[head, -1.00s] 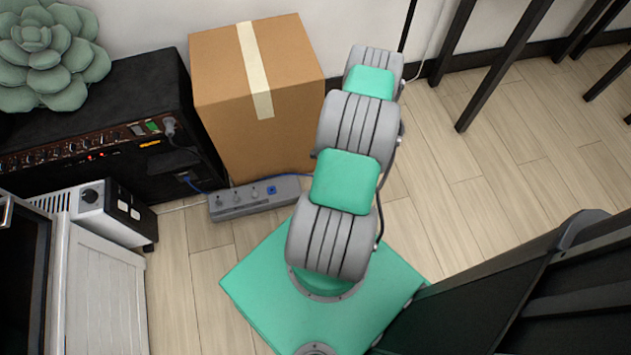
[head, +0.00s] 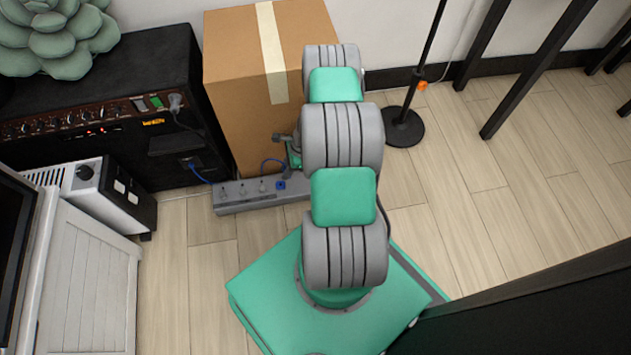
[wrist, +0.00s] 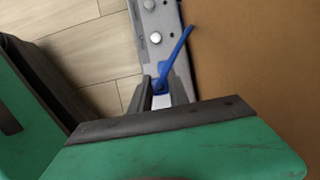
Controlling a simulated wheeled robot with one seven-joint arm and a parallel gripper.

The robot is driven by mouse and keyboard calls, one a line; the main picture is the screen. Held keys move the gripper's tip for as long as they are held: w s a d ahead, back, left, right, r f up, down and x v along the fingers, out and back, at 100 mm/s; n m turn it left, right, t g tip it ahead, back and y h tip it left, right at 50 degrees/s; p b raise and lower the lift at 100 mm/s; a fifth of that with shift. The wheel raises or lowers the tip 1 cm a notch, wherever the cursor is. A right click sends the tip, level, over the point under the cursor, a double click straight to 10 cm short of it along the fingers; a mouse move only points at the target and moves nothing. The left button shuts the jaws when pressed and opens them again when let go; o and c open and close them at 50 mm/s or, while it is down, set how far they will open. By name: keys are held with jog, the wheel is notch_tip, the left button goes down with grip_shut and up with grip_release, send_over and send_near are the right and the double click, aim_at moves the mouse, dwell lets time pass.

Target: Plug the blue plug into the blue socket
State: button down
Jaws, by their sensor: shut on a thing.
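My gripper (wrist: 160,92) is shut on the blue plug (wrist: 161,84) in the wrist view, with its blue cable (wrist: 179,50) running up and to the right. The grey power strip (wrist: 151,25) lies beyond the fingertips. In the head view my gripper (head: 287,172) is partly hidden by my arm and hangs over the right part of the power strip (head: 235,206). The blue socket (head: 281,185) shows on the strip's top, close to the gripper. I cannot tell whether the plug touches the strip.
A cardboard box (head: 235,65) stands right behind the strip. A black amplifier (head: 130,70) and a white-and-black unit (head: 120,195) stand to the left. A black stand (head: 403,127) is behind my arm to the right. Open wooden floor (head: 470,210) lies right.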

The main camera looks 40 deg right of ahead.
jog(key=shift+w+a+f, duration=0.2)
jog(key=shift+w+a, duration=0.9)
jog(key=shift+w, duration=0.05)
jog(key=shift+f, duration=0.1)
jog(key=shift+f+b, duration=2.45)
jog(key=shift+f, duration=0.45)
jog(key=shift+f+b, duration=0.55)
jog(key=shift+b, duration=0.15)
jog(key=c, duration=1.2)
grip_release()
jog(key=shift+o, duration=0.2)
